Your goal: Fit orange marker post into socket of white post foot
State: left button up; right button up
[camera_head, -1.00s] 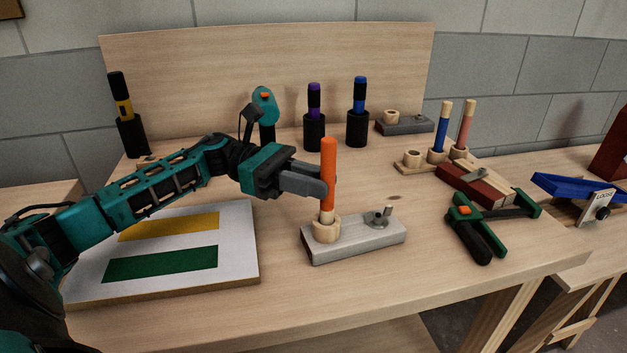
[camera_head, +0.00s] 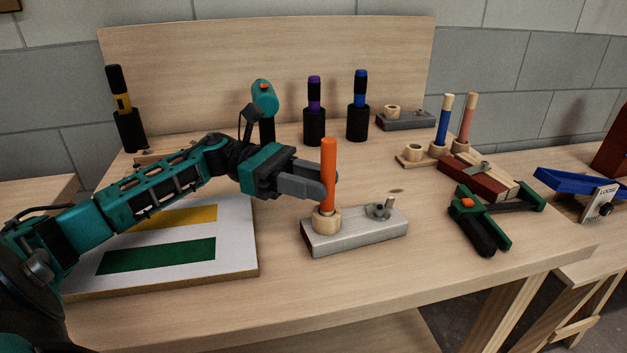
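The orange marker post (camera_head: 328,165) stands upright with its pale wooden lower end in the round wooden socket (camera_head: 327,222) of the white post foot (camera_head: 362,233). Only a little of the pale end shows above the socket rim; how deep it sits is hidden. The foot lies near the front middle of the bench and carries a metal knob at its right end. My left gripper (camera_head: 322,190) reaches in from the left, shut on the lower half of the orange post, just above the socket. My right gripper is not in view.
A white board (camera_head: 236,262) with yellow and green bars lies left, under my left arm. A green clamp (camera_head: 480,220) lies right of the foot. Black-holdered markers and a grey foot (camera_head: 405,121) stand at the back.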

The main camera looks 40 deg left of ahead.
pick_arm(q)
jog(key=shift+o, duration=1.3)
jog(key=shift+a, duration=0.45)
jog(key=a, duration=0.4)
jog(key=s+a+b, duration=0.1)
jog(key=a, duration=0.3)
jog(key=s+a, duration=0.1)
jog(key=a, duration=0.2)
jog(key=shift+s+a, duration=0.15)
jog(key=shift+a, duration=0.25)
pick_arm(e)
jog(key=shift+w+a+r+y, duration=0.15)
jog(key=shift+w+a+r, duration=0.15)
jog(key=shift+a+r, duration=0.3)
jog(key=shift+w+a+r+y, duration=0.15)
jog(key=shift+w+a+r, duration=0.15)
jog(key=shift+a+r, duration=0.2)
pick_arm(q)
jog(key=shift+r, duration=0.1)
